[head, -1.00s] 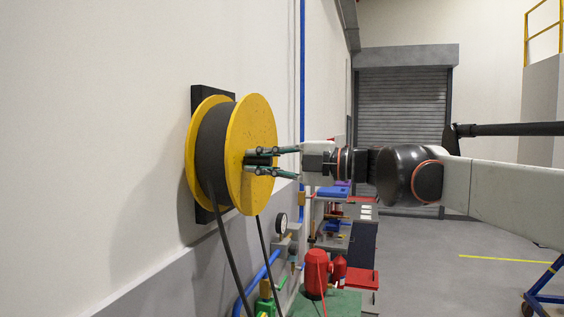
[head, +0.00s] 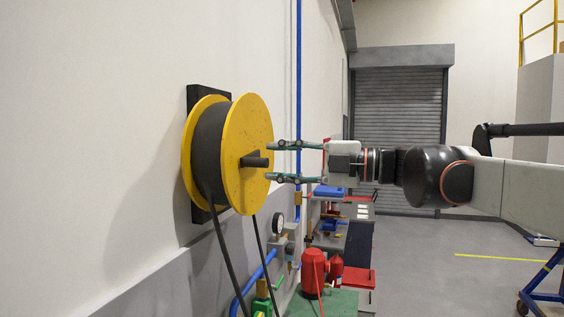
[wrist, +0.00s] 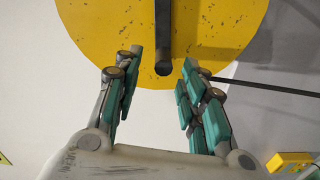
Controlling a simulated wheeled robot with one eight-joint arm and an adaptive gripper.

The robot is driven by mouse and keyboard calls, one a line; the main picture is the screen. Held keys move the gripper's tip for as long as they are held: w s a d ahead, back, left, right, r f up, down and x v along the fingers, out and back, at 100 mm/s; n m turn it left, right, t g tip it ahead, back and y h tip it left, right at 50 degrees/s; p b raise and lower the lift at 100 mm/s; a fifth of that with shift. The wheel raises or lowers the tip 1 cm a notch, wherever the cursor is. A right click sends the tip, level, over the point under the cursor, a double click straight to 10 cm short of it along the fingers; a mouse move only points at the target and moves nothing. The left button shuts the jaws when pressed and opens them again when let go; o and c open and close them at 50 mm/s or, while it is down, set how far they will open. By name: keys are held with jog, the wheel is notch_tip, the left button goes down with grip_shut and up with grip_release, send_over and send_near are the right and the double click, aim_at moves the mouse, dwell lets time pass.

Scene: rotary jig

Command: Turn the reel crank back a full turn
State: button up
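The yellow reel (head: 245,185) with a dark hose wound on its drum (head: 209,150) is mounted on the wall at the left. A dark crank handle (head: 255,162) sticks out from its front face; in the wrist view the handle (wrist: 163,67) shows at the upper middle, pointing toward the camera. My gripper (head: 270,163) is open and empty. Its fingers are spread on either side of the handle's line, just short of its end and apart from it. In the wrist view the gripper (wrist: 158,72) shows its teal-padded fingers left and right of the handle.
Hose ends (head: 228,255) hang below the reel. A blue pipe (head: 299,90), a gauge (head: 278,223) and a red tank (head: 313,275) stand along the wall to the right and below. The floor (head: 440,270) on the right is largely clear.

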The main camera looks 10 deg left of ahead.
jog(key=s+d, duration=0.1)
jog(key=d, duration=0.5)
jog(key=shift+d, duration=0.2)
jog(key=shift+c, duration=0.3)
